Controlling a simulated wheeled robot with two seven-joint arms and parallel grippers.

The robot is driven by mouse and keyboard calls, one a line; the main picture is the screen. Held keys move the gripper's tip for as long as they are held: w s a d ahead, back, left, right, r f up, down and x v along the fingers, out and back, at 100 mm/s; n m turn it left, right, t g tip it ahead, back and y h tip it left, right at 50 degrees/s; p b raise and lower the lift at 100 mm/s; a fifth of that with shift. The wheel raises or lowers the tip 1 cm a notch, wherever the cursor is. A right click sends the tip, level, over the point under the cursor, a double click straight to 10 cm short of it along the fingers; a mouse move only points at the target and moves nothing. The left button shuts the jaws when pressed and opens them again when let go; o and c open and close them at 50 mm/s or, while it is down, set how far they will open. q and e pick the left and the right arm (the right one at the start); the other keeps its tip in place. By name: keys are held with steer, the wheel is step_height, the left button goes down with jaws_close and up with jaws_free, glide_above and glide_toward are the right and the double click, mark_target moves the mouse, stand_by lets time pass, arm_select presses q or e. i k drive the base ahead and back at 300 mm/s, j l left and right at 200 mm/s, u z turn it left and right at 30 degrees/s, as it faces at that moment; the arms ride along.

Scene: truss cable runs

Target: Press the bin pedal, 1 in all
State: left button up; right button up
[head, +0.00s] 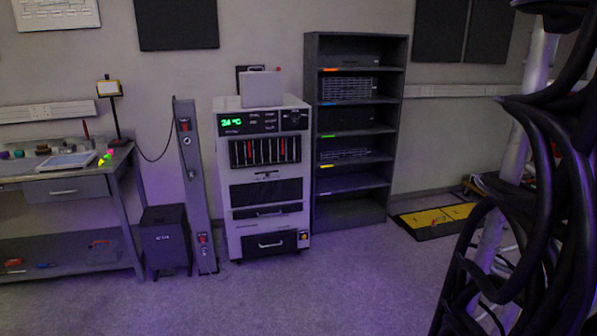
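A dark box-shaped bin (165,240) with small pale lettering on its front stands on the floor at the left, between the workbench and a grey post. I cannot make out a pedal on it; its base is dark and small in this view. Its lid looks shut. Neither of my grippers shows in the head view.
A workbench (62,189) with tools stands at the left. A grey post (194,190), a white cabinet with a green display (236,205) and a dark shelf (322,200) line the wall. Black cables (545,190) hang at the right. The middle floor is clear.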

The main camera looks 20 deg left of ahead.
mark_target(170, 271)
steer(key=i+j+u, duration=0.25)
steer(key=i+u, duration=0.2)
steer(key=i, duration=0.15)
steer(key=i+u, duration=0.45)
steer(key=i+l+u, duration=0.15)
steer(key=i+u, duration=0.35)
steer(key=i, duration=0.2)
steer(key=i+u, duration=0.35)
steer(key=i, duration=0.2)
steer(key=i+l+u, duration=0.3)
steer(key=i, duration=0.3)
